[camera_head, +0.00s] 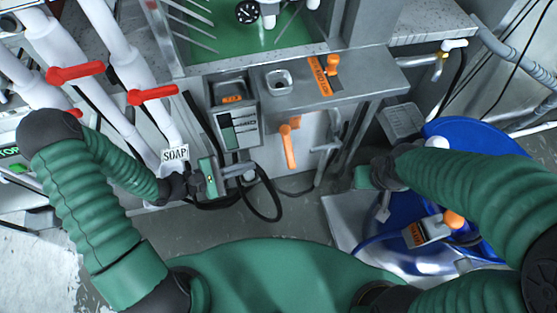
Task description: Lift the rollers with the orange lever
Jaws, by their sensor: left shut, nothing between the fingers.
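An orange lever (288,146) hangs below the front of the grey metal shelf (375,82), slanting slightly. A second orange handle (332,65) stands on the shelf beside an orange label. I cannot tell which one moves the rollers, and I cannot clearly make out the rollers themselves. My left gripper (248,172) is shut and empty, left of and a little below the hanging lever, apart from it. My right gripper (365,178) is to the lever's right and lower, apart from it. Its fingers are not clear.
A green-floored tank (240,40) is behind the shelf. A grey control box (236,127) and black cables (268,200) are near my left gripper. White pipes with red valve handles (75,72) are at left. A blue drum (480,137) stands at right, with an orange-knobbed fitting (454,220).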

